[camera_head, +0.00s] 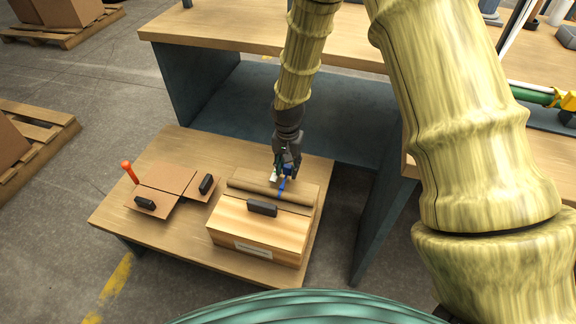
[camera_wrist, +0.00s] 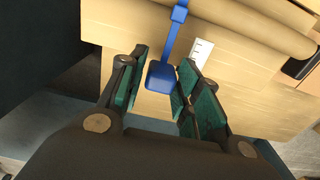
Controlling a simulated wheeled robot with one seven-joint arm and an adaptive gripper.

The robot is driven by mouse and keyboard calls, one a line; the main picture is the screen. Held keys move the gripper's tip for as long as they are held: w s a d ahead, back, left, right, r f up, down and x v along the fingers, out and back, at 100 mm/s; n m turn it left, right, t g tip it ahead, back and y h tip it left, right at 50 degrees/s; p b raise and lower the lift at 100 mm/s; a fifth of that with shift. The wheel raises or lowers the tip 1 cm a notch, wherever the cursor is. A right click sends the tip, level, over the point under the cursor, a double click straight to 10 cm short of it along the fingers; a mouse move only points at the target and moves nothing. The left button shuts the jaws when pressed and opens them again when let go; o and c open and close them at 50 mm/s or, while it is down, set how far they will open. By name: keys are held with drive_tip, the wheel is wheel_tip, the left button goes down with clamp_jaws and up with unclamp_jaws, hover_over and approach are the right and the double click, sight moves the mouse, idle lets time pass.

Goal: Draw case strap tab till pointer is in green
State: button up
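The wooden case (camera_head: 258,229) stands on the low table, with a rounded roll (camera_head: 260,190) along its top. A blue strap (camera_head: 281,190) crosses the roll; in the wrist view the strap (camera_wrist: 171,40) runs down to a square blue tab (camera_wrist: 160,76). My gripper (camera_head: 287,168) is at the case's far side. In the wrist view its green-padded fingers (camera_wrist: 160,84) stand apart, one on each side of the tab, and look open. A white plate with dark marks (camera_wrist: 200,50) is right of the strap; no pointer or green zone can be made out.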

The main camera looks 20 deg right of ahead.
drive_tip(key=shift+o, duration=0.6)
drive_tip(key=shift+r, duration=0.1)
wheel_tip(320, 180, up, 12)
idle(0.7)
